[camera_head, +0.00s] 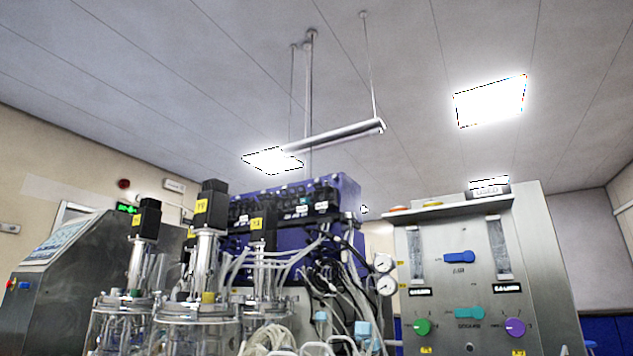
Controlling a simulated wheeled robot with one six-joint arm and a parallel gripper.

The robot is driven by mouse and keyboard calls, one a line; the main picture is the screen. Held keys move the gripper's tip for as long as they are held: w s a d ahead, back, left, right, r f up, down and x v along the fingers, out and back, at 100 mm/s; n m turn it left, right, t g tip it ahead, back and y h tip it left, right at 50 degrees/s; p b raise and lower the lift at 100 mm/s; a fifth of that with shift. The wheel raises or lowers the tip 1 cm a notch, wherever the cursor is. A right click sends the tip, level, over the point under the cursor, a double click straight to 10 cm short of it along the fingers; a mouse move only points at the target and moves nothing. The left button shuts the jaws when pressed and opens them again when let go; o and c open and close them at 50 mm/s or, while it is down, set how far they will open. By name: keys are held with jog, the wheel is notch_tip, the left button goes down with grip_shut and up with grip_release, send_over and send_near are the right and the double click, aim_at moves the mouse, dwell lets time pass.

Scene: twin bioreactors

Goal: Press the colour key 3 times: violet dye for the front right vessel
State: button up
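Several glass vessels with steel lids stand at the lower left, cut off by the bottom edge. The nearest vessel (196,332) has a black motor with a yellow label on top. Another vessel (116,330) stands to its left, and a third motor (262,236) rises behind to the right. I cannot tell which is the front right vessel. No key that I can make out as the colour key shows, and no violet dye is visible in the glass. My gripper is not in view.
A steel panel (478,285) at the right carries a green knob (422,327), a purple knob (515,327) and blue and teal handles. A purple-blue pump unit (345,190) with tubing stands behind the vessels. A grey console (65,270) is at the left. The ceiling fills the upper half.

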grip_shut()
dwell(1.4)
